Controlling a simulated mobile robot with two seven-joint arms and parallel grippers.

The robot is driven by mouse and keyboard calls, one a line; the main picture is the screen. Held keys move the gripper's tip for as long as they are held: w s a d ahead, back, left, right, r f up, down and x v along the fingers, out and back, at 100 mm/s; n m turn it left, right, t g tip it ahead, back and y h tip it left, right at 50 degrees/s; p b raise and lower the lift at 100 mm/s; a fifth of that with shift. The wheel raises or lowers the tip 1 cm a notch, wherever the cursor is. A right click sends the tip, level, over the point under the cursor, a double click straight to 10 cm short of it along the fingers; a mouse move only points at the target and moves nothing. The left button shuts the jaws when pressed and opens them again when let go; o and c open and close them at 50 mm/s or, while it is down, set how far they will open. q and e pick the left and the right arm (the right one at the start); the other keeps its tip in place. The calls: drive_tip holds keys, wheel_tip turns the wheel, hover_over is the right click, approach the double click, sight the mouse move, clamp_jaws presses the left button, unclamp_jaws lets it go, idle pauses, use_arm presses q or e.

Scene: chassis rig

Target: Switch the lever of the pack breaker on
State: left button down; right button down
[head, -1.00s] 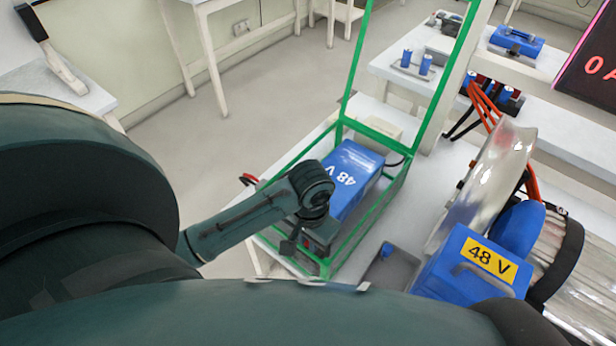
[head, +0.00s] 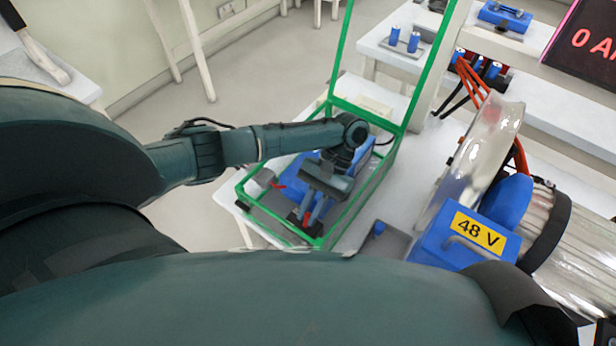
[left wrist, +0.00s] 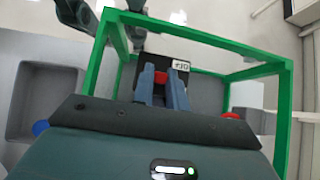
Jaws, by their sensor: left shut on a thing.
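The pack breaker shows in the left wrist view as a dark block (left wrist: 184,84) with a red lever (left wrist: 160,77) and a small white label that is hard to read. It sits inside a green frame (left wrist: 93,62). My left gripper (left wrist: 163,92) is shut on the red lever, with one finger on each side. In the head view my left gripper (head: 309,216) reaches down into the frame, and my arm hides most of the breaker. The blue pack (head: 290,168) lies behind the gripper, partly covered by my arm.
The green frame (head: 405,128) has bars around the gripper. To its right stand a blue 48 V unit (head: 470,250) and a large shiny cylinder (head: 560,270). A display (head: 590,45) at the upper right reads "0 A". A tray (left wrist: 36,90) is beside the frame.

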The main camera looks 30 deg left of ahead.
use_arm(q)
drive_tip(key=shift+w+g, duration=0.25)
drive_tip(key=shift+g, duration=0.25)
drive_tip(key=shift+f, duration=0.1)
drive_tip(key=c, duration=1.4)
unclamp_jaws()
drive_tip(key=v, duration=1)
drive_tip(key=shift+w+d, duration=0.1)
drive_tip(key=shift+w, duration=0.15)
drive_tip(key=shift+w+b, duration=0.4)
drive_tip(key=shift+b, duration=0.2)
use_arm(e)
drive_tip(key=shift+f, duration=0.45)
use_arm(q)
drive_tip(key=shift+w+r+b, duration=0.45)
drive_tip(key=shift+r+b, duration=0.1)
use_arm(e)
drive_tip(key=shift+w+a+r, duration=0.1)
drive_tip(key=shift+w+a, duration=0.1)
drive_tip(key=shift+w, duration=0.1)
use_arm(q)
drive_tip(key=shift+w+r, duration=0.25)
drive_tip(key=shift+r, duration=0.1)
use_arm(e)
drive_tip(key=shift+s+a, duration=0.1)
